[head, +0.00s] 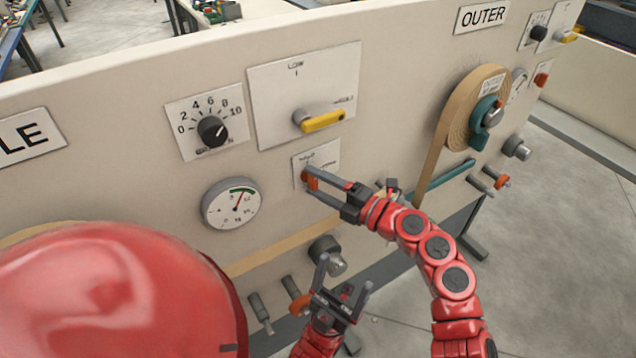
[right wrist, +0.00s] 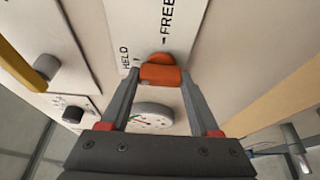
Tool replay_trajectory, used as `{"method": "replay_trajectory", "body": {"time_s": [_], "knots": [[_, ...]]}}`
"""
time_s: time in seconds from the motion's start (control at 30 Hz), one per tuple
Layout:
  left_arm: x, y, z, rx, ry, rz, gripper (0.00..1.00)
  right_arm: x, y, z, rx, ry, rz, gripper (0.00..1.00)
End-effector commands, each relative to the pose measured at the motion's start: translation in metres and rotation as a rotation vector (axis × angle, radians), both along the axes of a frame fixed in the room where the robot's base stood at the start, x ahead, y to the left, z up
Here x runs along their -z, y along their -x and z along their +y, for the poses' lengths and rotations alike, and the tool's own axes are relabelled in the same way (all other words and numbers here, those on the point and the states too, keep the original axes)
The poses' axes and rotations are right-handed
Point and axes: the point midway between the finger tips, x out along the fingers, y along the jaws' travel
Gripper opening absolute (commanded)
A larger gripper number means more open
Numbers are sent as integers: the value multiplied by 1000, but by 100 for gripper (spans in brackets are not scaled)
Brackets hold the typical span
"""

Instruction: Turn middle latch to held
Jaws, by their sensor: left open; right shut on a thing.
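The orange middle latch (head: 311,182) sits on a small white plate (head: 328,158) below the yellow-handled switch. It also shows in the right wrist view (right wrist: 160,75), near the printed words HELD and FREE. My right gripper (head: 309,179) reaches in from the right and is shut on the latch, one finger on each side. In the right wrist view its fingertips (right wrist: 160,77) flank the orange body. I cannot tell exactly which word the latch points to. My left gripper (head: 343,277) is open and empty, low in front of the panel, apart from the latch.
A yellow-handled switch (head: 322,121) is above the latch; a numbered knob (head: 212,130) and round gauge (head: 231,206) are to its left. A tape roll (head: 466,108) is at right. A grey round knob (head: 329,257) protrudes close behind my left gripper.

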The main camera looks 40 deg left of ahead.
Motion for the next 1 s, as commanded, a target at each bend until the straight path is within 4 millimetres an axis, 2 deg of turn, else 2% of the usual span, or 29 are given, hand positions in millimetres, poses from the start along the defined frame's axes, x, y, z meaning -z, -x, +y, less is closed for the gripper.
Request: {"method": "replay_trajectory", "body": {"time_s": [0.27, 0.3, 0.43, 0.83, 1.0], "knots": [[0, 0, 0, 0, 0, 0, 87, 1, 0, 0, -1, 3, -3, 7], [0, 0, 0, 0, 0, 0, 87, 1, 0, 0, -1, 3, -3, 70], [0, 0, 0, 0, 0, 0, 87, 1, 0, 0, -1, 2, -2, 92], [0, 0, 0, 0, 0, 0, 87, 1, 0, -1, 0, 1, -1, 92], [5, 0, 0, 0, 0, 0, 87, 2, -2, -15, 4, 2, -2, 92]]}}
